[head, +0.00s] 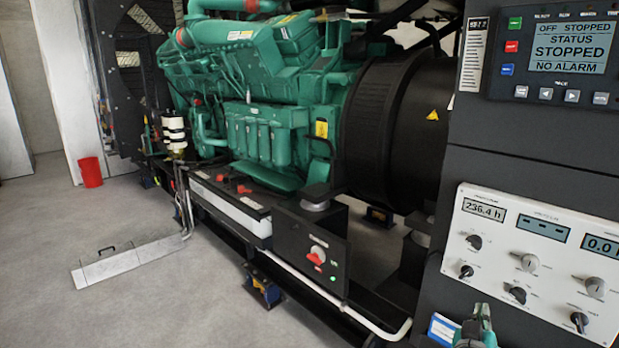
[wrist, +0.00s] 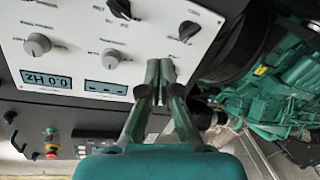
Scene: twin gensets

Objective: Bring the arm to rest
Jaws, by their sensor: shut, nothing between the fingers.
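My gripper (head: 478,325) shows at the bottom edge of the head view, low in front of the dark cabinet and below the white knob panel (head: 530,262). Most of my arm is out of view. In the wrist view my gripper (wrist: 161,75) has its two grey-green fingers close together, with nothing held. The white panel (wrist: 75,50) appears upside down behind the fingertips there. I cannot tell the exact gap between fingertips and panel, and no contact is visible.
A green genset engine (head: 255,60) fills the back. The display (head: 568,48) reads "STOPPED" and "NO ALARM". A black box with a red switch (head: 317,256) juts out left of the cabinet. A red bucket (head: 91,172) stands far left. The grey floor (head: 120,305) is open at lower left.

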